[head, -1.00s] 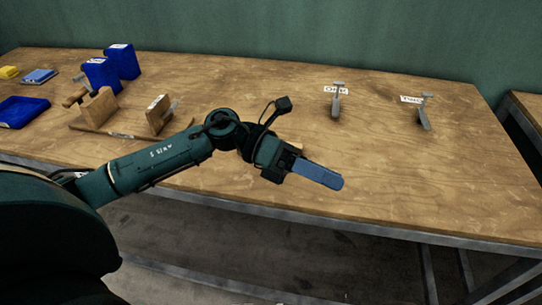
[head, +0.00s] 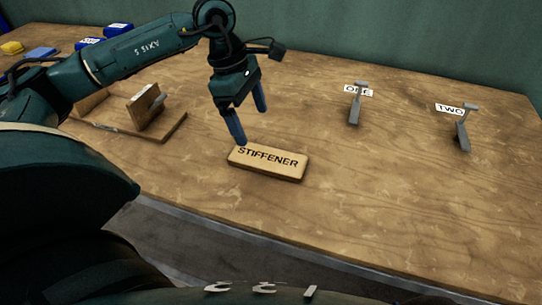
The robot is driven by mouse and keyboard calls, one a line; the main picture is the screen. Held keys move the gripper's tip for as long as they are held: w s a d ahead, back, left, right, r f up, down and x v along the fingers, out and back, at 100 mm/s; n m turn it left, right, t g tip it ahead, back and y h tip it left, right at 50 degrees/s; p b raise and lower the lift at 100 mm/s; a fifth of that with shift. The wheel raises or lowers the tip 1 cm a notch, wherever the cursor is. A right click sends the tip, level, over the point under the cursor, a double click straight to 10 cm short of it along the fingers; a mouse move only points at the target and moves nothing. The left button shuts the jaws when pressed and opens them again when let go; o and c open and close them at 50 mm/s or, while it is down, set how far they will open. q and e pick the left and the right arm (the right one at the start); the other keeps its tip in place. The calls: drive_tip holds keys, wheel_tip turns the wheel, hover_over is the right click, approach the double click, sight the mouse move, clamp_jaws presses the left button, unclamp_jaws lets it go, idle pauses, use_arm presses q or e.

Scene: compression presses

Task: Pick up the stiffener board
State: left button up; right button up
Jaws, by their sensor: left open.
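The stiffener board (head: 268,165) is a small flat wooden board marked STIFFENER, lying on the wooden table near its front edge. My left gripper (head: 250,126) is above the board's left end, with its blue fingers pointing down and spread apart. Nothing is between the fingers. The nearer finger's tip appears just over or behind the board's far left corner; I cannot tell whether it touches. My right gripper is not in view.
A wooden press (head: 170,128) with upright plates stands to the left, partly behind my left arm. Grey clamps labelled ONE (head: 355,108) and TWO (head: 462,133) stand at the right. Blue items (head: 120,29) lie at the back left. Bare table (head: 400,200) surrounds the board's right side.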

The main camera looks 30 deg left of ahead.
use_arm(q)
hover_over(268, 157)
drive_tip(key=a, duration=0.3)
drive_tip(key=x, duration=0.4)
drive_tip(key=shift+s+a+f, duration=0.2)
drive_tip(key=shift+s+a, duration=0.05)
drive_tip(key=shift+s, duration=0.1)
drive_tip(key=shift+d+x, duration=0.15)
drive_tip(key=shift+x, duration=1.15)
drive_tip(key=shift+d+x, duration=0.15)
drive_tip(key=shift+x, duration=1.2)
drive_tip(key=shift+r, duration=0.1)
drive_tip(key=c, duration=1.1)
drive_tip(key=shift+r, duration=0.1)
